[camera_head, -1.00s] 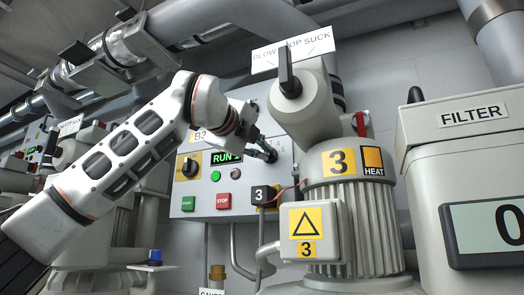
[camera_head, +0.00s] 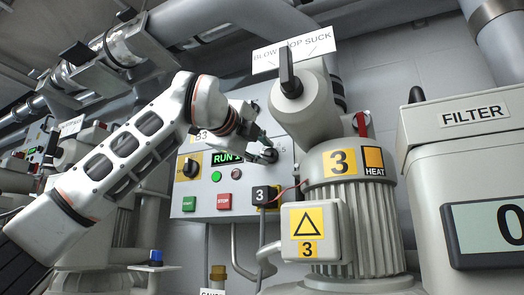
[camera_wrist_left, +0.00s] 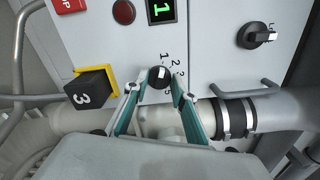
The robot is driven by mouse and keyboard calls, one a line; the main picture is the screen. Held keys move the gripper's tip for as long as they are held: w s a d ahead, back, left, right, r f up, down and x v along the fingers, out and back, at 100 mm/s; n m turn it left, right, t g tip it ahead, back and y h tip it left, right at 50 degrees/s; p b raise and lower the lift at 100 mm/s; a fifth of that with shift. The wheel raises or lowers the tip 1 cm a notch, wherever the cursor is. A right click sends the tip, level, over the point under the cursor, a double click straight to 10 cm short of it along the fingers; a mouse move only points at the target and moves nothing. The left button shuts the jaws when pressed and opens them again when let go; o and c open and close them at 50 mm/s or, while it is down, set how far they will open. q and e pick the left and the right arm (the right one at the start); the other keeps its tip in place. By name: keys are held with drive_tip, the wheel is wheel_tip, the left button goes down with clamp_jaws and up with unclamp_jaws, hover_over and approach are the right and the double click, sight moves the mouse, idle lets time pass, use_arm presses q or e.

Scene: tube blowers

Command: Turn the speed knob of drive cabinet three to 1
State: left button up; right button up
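The drive cabinet (camera_head: 200,205), with a sign ending in 3 partly hidden by my wrist, carries a green RUN display (camera_head: 227,158). The speed knob (camera_head: 269,156) is dark and round, on the cabinet's right side. In the left wrist view the knob (camera_wrist_left: 159,78) shows a white mark, with small numbers around it; I cannot tell exactly which number it marks. My left gripper (camera_head: 259,149) is at the knob. Its teal fingers (camera_wrist_left: 156,88) stand apart on either side of the knob, with a visible gap at the left finger. My right gripper is out of view.
A selector knob (camera_head: 190,167), green START (camera_head: 188,204) and red STOP (camera_head: 223,202) buttons share the panel. A black box marked 3 (camera_head: 262,195) sits just below the knob. The large blower motor (camera_head: 345,195) stands close on the right. A handle (camera_wrist_left: 243,85) shows nearby.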

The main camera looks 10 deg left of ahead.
use_arm(q)
drive_tip(key=shift+s, duration=0.1)
drive_tip(key=s+a, duration=0.2)
drive_tip(key=s, duration=0.9)
drive_tip(key=shift+s+a, duration=0.15)
drive_tip(key=shift+s, duration=0.15)
